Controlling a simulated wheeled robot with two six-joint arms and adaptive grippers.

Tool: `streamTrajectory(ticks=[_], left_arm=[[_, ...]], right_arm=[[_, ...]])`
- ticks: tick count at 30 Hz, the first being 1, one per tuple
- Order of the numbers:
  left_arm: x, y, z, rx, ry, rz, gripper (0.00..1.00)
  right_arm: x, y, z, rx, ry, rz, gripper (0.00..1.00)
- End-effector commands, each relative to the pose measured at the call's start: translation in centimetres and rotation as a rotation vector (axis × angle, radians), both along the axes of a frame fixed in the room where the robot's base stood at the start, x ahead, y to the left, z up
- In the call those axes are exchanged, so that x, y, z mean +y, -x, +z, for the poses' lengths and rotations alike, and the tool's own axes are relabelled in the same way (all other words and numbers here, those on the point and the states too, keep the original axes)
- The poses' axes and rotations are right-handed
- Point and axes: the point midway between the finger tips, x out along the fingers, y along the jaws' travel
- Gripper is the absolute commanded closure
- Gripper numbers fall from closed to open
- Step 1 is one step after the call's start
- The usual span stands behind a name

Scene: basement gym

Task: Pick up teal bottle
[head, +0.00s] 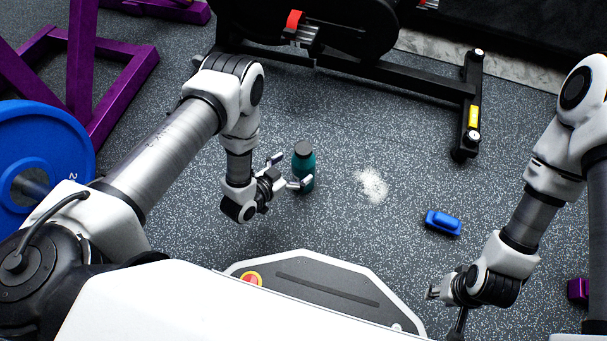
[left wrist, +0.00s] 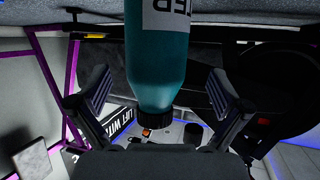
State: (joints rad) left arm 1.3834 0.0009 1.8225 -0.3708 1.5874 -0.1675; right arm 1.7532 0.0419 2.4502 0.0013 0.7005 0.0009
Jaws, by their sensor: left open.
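The teal bottle (head: 304,168) with a dark cap stands upright on the speckled floor in the head view. My left gripper (head: 286,171) is at the bottle's left side, with its fingers apart and reaching toward it. In the left wrist view the bottle (left wrist: 156,65) appears upside down between the two open fingers (left wrist: 160,105), with a white label partly in sight. I cannot tell whether either finger touches it. My right gripper (head: 445,303) is at the lower right, away from the bottle; its fingers are too small and dark to read.
A black exercise machine's frame (head: 400,76) stands behind. A blue weight plate (head: 45,150) and purple rack (head: 82,70) are at the left.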

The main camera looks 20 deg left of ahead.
Motion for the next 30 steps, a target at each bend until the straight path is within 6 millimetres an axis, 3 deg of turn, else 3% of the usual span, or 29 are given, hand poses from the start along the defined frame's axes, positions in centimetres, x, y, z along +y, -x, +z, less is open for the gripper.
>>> streamTrajectory(ticks=[1,3,6,12,13,18,19,30], left_arm=[[-0.6,-0.7,-1.1,-0.004,0.000,-0.003,0.00],[-1.4,-1.8,-1.7,-0.004,0.001,-0.003,0.00],[-1.8,-3.0,-1.9,-0.003,-0.001,-0.001,0.00],[-1.8,-3.2,-1.6,0.002,0.000,0.001,0.00],[-1.8,-3.2,-1.6,0.002,0.000,0.001,0.04],[-1.8,-3.2,-1.6,0.002,0.000,0.001,0.64],[-1.8,-3.2,-1.6,0.002,0.000,0.001,0.68],[-1.8,-3.2,-1.3,0.002,-0.001,0.001,0.68]], right_arm=[[0.0,0.0,-1.6,-0.001,0.000,-0.002,0.60],[0.0,-0.1,-2.8,-0.002,0.000,-0.004,0.60],[-0.1,-0.1,-3.3,-0.003,0.001,-0.006,0.60],[-0.1,-0.2,-2.9,-0.004,0.001,-0.007,0.60],[-0.1,-0.2,-2.9,-0.004,0.001,-0.007,0.60],[-0.1,-0.1,-2.9,-0.004,0.001,-0.007,0.60],[-0.1,-0.1,-2.9,-0.004,0.001,-0.007,0.60],[-0.1,-0.1,-2.7,-0.003,0.001,-0.006,0.60]])
